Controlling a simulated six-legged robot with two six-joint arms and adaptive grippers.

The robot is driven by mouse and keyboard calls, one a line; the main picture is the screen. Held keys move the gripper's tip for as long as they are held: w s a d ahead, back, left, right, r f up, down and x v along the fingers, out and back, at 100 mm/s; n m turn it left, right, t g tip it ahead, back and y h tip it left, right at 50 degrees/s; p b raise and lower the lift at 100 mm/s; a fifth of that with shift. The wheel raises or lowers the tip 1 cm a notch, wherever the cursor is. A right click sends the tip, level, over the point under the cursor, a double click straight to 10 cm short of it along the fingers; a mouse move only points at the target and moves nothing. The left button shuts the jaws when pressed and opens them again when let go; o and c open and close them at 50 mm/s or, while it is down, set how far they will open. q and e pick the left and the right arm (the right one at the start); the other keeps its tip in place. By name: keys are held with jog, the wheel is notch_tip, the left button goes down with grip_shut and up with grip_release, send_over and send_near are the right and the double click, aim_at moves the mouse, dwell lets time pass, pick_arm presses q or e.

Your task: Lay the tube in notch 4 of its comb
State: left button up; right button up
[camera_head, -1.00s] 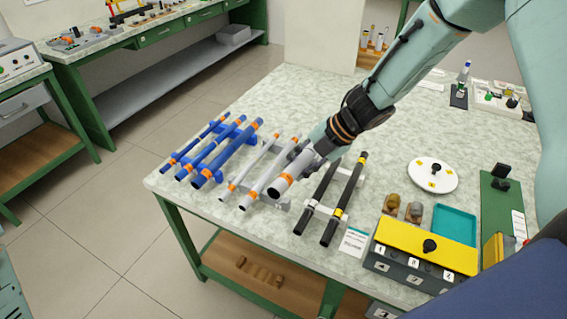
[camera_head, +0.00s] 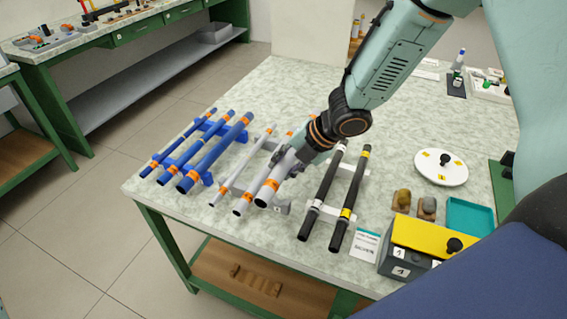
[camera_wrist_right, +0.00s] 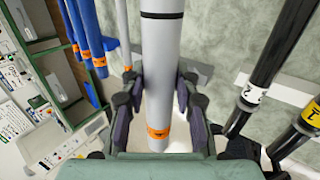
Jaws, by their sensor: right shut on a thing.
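The tube (camera_head: 271,184) is a thick light-grey rod with an orange band near its near end. My right gripper (camera_head: 287,162) is shut on it; the wrist view shows the fingers on both sides of the tube (camera_wrist_right: 160,60). The tube lies over or in the right part of the grey comb (camera_head: 281,207), roughly parallel to two thinner grey tubes (camera_head: 243,167) on its left. Its underside is hidden, so I cannot tell whether it touches a notch. My left gripper is not in view.
Blue tubes (camera_head: 219,151) lie in a blue comb (camera_head: 207,178) to the left. Two black tubes (camera_head: 352,198) lie in a white comb (camera_head: 327,210) close on the right. A yellow-topped box (camera_head: 425,237) and white disc (camera_head: 441,167) are further right.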

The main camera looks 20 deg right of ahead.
jog(key=shift+w+d+f, duration=0.3)
jog(key=shift+f, duration=0.15)
jog(key=shift+f+b, duration=0.35)
jog(key=shift+b, duration=0.1)
jog(key=shift+s+f+b, duration=0.45)
jog(key=shift+b, duration=0.25)
jog(key=f+b, duration=0.3)
jog(key=shift+w+f, duration=0.35)
jog(key=shift+f, duration=0.05)
jog(key=shift+s+r, duration=0.25)
jog(key=shift+w+f, duration=0.2)
jog(key=shift+f, duration=0.1)
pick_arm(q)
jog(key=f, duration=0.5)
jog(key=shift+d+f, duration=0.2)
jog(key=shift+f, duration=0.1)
pick_arm(e)
jog(key=shift+s, duration=0.15)
